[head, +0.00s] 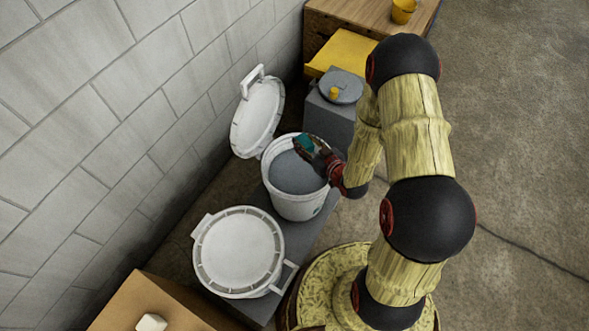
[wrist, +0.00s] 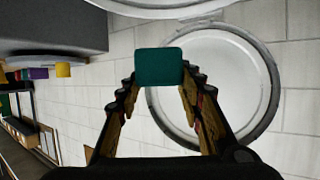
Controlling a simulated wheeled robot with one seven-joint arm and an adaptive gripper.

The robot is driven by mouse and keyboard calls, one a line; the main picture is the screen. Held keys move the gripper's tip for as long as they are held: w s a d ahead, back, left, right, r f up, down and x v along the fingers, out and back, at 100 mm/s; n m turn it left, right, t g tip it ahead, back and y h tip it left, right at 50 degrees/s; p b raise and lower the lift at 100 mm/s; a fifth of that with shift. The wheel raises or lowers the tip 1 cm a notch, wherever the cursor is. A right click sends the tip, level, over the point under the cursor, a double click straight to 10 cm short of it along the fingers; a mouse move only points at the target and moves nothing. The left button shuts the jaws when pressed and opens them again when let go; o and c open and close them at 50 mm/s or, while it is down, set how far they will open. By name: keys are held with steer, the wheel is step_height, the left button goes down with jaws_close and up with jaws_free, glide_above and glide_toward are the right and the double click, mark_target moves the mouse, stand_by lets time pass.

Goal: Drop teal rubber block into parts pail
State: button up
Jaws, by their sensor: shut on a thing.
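The teal rubber block (wrist: 159,67) is held between the fingertips of my gripper (wrist: 160,82) in the wrist view. In the head view the block (head: 304,143) is a small teal patch at the tip of my gripper (head: 312,146). An open white pail (head: 298,204) with a grey inside stands below and around that spot, its lid (head: 258,117) raised against the wall side. The block appears over the pail's opening near its far rim. Its exact height above the rim is hard to tell. I cannot tell which pail is the parts pail.
A second white pail with its lid on (head: 238,251) stands in front of the open one. A grey box with a round grey lid (head: 341,86) and a yellow box (head: 347,52) stand behind. A cardboard-coloured box (head: 165,303) holds a pale block (head: 151,323). A block wall (head: 110,100) runs along the left.

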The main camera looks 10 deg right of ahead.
steer(key=shift+w+f, duration=0.15)
steer(key=shift+f+b, duration=0.45)
steer(key=shift+f, duration=0.05)
step_height(320, 180, down, 5)
steer(key=b, duration=0.3)
steer(key=shift+r, duration=0.1)
steer(key=o, duration=1)
steer(key=shift+s, duration=0.2)
